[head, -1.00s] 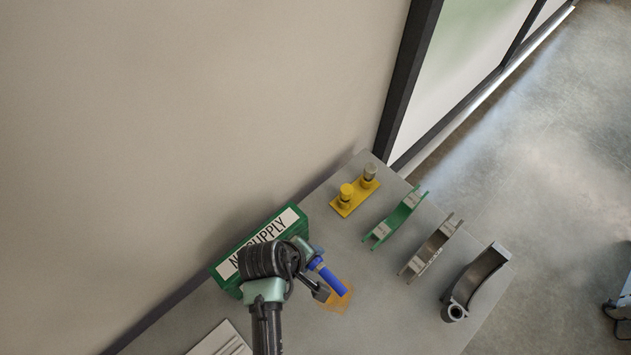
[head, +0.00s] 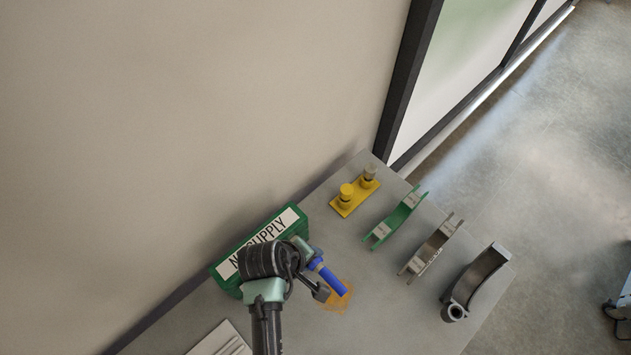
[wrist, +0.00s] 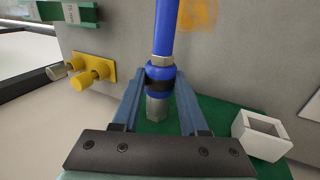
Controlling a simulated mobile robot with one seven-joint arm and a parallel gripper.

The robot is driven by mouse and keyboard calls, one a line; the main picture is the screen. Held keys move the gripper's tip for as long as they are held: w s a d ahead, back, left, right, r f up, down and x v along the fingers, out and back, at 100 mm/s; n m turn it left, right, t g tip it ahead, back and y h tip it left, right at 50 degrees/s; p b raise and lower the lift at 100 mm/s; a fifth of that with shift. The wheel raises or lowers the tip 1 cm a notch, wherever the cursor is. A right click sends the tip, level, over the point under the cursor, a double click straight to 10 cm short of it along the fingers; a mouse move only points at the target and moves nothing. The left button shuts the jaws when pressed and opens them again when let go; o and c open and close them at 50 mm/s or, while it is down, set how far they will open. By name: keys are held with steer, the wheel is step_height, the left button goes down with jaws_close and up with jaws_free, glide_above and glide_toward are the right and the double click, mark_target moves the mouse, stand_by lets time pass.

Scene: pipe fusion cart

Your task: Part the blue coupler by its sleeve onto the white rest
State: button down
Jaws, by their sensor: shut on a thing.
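The blue coupler (wrist: 160,84) stands in the middle of the wrist view, with a blue sleeve and metal hex parts at both ends. A blue hose (head: 332,279) runs from it; it also shows in the wrist view (wrist: 166,28). My gripper (wrist: 160,79) is shut on the coupler, a finger on each side of its sleeve. The metal hex fitting (wrist: 157,108) under the coupler meets the green N2 supply block (head: 220,283). The white rest (wrist: 262,135), a square hollow block, is right of my gripper in the wrist view. I cannot make it out in the head view.
A yellow block with two plugs (head: 344,207), a green bracket (head: 398,218), a grey bracket (head: 430,250) and a large dark clamp (head: 475,280) stand on the grey cart top (head: 385,320). The wall is close behind the supply block. A white slotted plate (head: 222,339) lies bottom left.

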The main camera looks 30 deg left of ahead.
mark_target(331, 280)
steer(key=shift+d, duration=0.1)
stand_by(0.5)
steer(key=shift+s+d+p, duration=0.35)
steer(key=shift+d+p, duration=0.2)
steer(key=shift+d, duration=0.35)
steer(key=shift+s+d+p, duration=0.35)
steer(key=shift+d+p, duration=0.15)
steer(key=shift+d, duration=0.45)
steer(key=shift+s+d+p, duration=0.35)
steer(key=shift+d+p, duration=0.2)
steer(key=shift+d, duration=0.35)
